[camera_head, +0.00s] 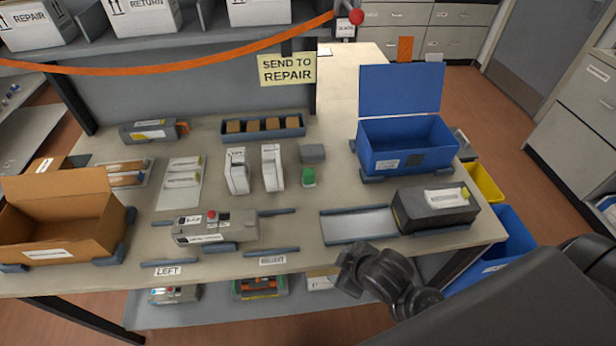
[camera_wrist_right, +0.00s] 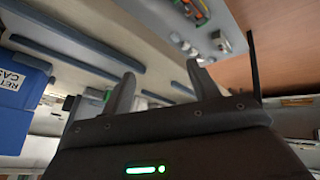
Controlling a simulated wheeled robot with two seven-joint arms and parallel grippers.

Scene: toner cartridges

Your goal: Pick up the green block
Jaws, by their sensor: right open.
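The green block (camera_head: 309,177) is a small cube on the table in the head view, just in front of a grey block (camera_head: 312,153) and right of two white upright boxes. My right gripper (camera_head: 349,268) is at the table's front edge, below and right of the block and well apart from it. In the right wrist view its two fingers (camera_wrist_right: 161,75) stand apart with nothing between them. A small green patch shows beside the left finger there; I cannot tell if it is the block. My left gripper is in neither view.
A metal-floored tray (camera_head: 358,226) and a dark toner unit (camera_head: 434,208) lie between my right arm and the back. An open blue box (camera_head: 404,143) stands behind them. A grey machine (camera_head: 214,228) is at front left, beside an open cardboard box (camera_head: 60,215). An orange strap crosses above.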

